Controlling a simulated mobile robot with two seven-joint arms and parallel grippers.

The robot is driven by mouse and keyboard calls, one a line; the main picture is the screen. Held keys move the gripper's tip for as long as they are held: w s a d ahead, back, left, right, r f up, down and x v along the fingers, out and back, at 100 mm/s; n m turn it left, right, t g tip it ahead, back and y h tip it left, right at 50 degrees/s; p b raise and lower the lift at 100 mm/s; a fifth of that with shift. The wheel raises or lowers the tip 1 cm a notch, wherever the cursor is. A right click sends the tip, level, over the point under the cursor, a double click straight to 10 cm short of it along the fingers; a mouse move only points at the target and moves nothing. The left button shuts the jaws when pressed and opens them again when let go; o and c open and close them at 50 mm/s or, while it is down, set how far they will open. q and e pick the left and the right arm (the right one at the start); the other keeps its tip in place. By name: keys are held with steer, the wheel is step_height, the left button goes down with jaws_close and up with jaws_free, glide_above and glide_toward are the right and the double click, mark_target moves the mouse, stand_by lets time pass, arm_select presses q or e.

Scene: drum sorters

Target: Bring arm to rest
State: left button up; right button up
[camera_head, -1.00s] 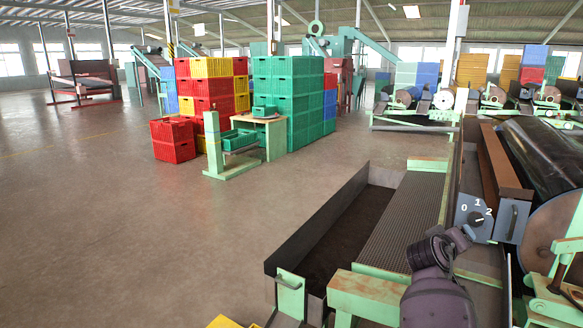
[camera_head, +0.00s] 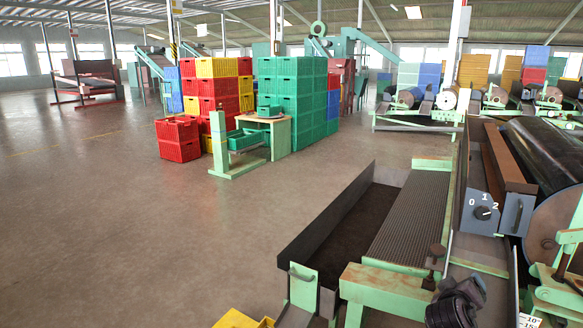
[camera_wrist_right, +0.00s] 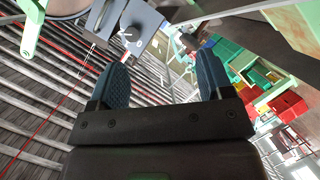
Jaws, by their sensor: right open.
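My right arm shows at the bottom right of the head view, low in front of the green-framed drum sorter (camera_head: 385,287). The fingers of my right gripper are not clear there. In the right wrist view my right gripper (camera_wrist_right: 163,88) is open and empty, its two blue-grey fingers wide apart. The sorter's dial panel (camera_head: 480,212), marked 0, 1 and 2, is above and beyond my arm; a panel (camera_wrist_right: 138,40) with a dial also shows past the left finger in the wrist view. My left gripper is not in view.
The sorter's ribbed belt (camera_head: 410,220) and dark trough (camera_head: 350,227) lie left of the panel. A black drum (camera_head: 550,150) is at the right. Stacked green crates (camera_head: 290,100) and red crates (camera_head: 178,138) stand farther back. The floor at left is clear.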

steer(key=s+a+f+n+y, duration=0.1)
steer(key=s+a+f+y, duration=0.1)
steer(key=s+f, duration=0.5)
steer(key=s+a+f+y, duration=0.2)
steer(key=s+f+y, duration=0.1)
steer(key=s, duration=0.9)
steer(key=s+a+f+n+y, duration=0.1)
steer(key=s+a+f+y, duration=0.1)
steer(key=s+f, duration=0.55)
steer(key=s+a+r+m+g+y, duration=0.1)
steer(key=s+a+r+y, duration=0.15)
steer(key=s, duration=0.65)
steer(key=s+a+r+m+y, duration=0.1)
steer(key=s+a, duration=0.3)
steer(key=s, duration=0.6)
arm_select(q)
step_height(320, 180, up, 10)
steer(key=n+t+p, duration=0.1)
steer(key=p, duration=1.2)
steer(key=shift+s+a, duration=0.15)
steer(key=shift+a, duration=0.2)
arm_select(e)
step_height(320, 180, up, 10)
steer(key=t, duration=0.1)
steer(key=shift+w+d+m, duration=0.15)
steer(key=shift+m, duration=0.25)
steer(key=shift+h, duration=0.25)
